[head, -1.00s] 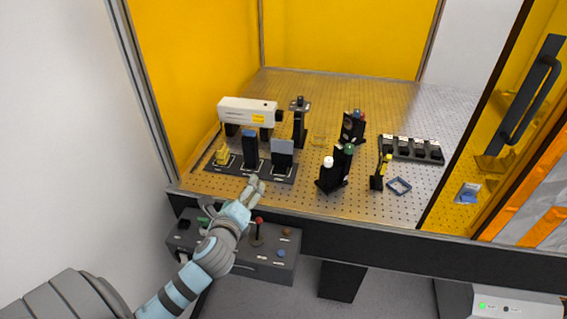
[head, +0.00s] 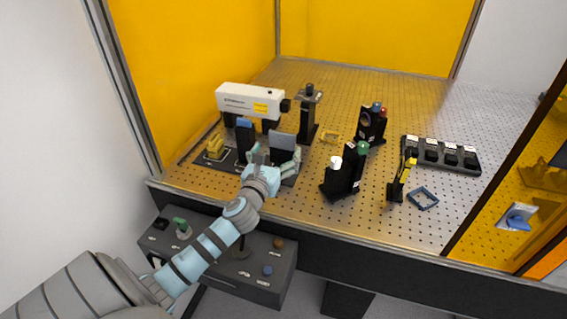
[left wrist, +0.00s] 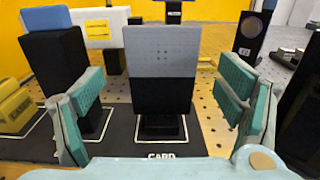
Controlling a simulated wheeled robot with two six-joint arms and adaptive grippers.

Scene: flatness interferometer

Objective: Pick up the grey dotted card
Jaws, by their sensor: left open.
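The grey dotted card (left wrist: 161,50) stands upright in a black holder (left wrist: 160,95) in the middle of the left wrist view. In the head view the card (head: 283,140) stands on the dark tray (head: 215,167) at the left of the perforated table. My left gripper (left wrist: 158,105) is open, with one teal finger to each side of the card and holder and gaps between. In the head view my left gripper (head: 274,164) is just in front of the card and partly hides its holder. My right gripper is not in view.
A blue-topped black block (left wrist: 52,55) stands close left of the card, beside a yellow piece (left wrist: 14,105). A white laser box (head: 250,100) is behind. Black mounts (head: 345,172) stand to the right. A control box (head: 262,270) hangs below the table's front edge.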

